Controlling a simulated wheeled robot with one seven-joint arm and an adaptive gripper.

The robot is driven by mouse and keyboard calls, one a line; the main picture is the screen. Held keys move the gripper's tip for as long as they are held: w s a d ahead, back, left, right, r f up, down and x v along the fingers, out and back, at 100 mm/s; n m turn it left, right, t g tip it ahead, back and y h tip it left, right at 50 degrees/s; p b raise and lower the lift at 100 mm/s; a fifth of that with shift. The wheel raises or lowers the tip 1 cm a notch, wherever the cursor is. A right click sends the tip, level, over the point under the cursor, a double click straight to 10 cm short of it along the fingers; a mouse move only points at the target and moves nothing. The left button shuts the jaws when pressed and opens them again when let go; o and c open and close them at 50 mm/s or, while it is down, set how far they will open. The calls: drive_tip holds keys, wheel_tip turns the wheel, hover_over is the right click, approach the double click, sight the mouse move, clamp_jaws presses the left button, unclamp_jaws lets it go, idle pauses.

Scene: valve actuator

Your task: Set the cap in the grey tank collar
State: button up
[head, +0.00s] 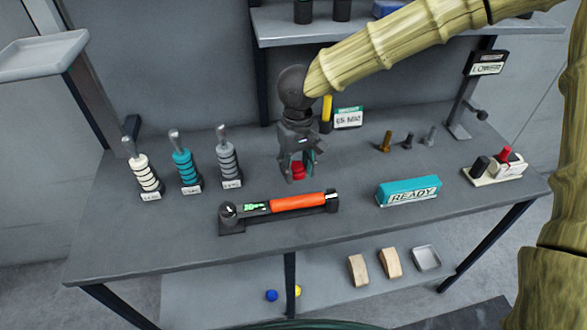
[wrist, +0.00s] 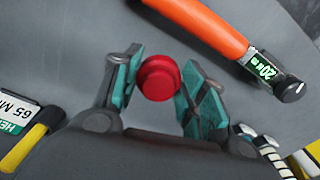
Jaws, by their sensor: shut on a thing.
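My gripper (head: 298,174) hangs above the middle of the bench, behind the orange-handled tool. It is shut on a small round red cap (head: 299,169), which sits between the fingertips and clear of the bench top. In the wrist view the cap (wrist: 158,77) shows its round red face between the teal finger pads of my gripper (wrist: 160,85). I cannot make out a grey tank collar in either view.
A torque wrench (head: 300,202) lies in front of my gripper. White, teal and grey ringed posts (head: 228,160) stand left. A teal READY block (head: 408,190), several bolts (head: 384,142) and a red-switched box (head: 497,168) are right. A yellow-handled tool (head: 326,112) stands behind.

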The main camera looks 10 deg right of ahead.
drive_tip(key=w, duration=0.1)
drive_tip(key=w+f, duration=0.1)
drive_tip(key=w, duration=0.1)
drive_tip(key=w+p, duration=0.1)
drive_tip(key=w, duration=0.1)
drive_tip(key=shift+a+f, duration=0.15)
drive_tip(key=shift+f, duration=0.15)
drive_tip(key=shift+f+p, duration=0.35)
drive_tip(key=shift+f, duration=2.35)
drive_tip(key=o, duration=0.7)
drive_tip(key=shift+f, duration=0.1)
drive_tip(key=shift+o, duration=0.2)
